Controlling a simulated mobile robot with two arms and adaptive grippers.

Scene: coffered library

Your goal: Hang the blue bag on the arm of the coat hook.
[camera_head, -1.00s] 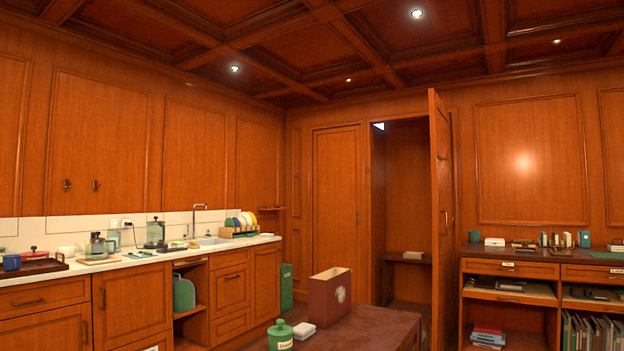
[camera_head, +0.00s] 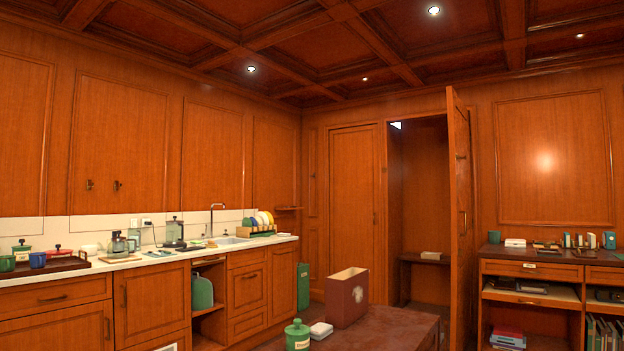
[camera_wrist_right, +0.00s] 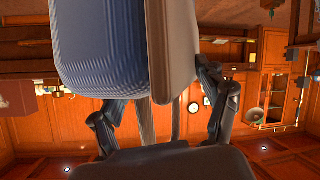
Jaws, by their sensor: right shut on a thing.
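The blue bag (camera_wrist_right: 100,45) fills the upper middle of the right wrist view, close to the camera. Its grey side and straps run down between the fingers. My right gripper (camera_wrist_right: 161,100) is shut on the bag at the straps; the exact contact is partly hidden. Two small dark wall hooks (camera_head: 104,185) sit on the wood panel above the left counter in the head view. They are far off, and I cannot tell their arm shape. Neither gripper nor the bag shows in the head view.
A long counter (camera_head: 120,262) with jars, a tray and a dish rack runs along the left wall. A low table (camera_head: 385,330) holds a maroon box (camera_head: 347,300) and a green canister (camera_head: 297,335). An open door (camera_head: 460,220) and shelves (camera_head: 530,293) stand right.

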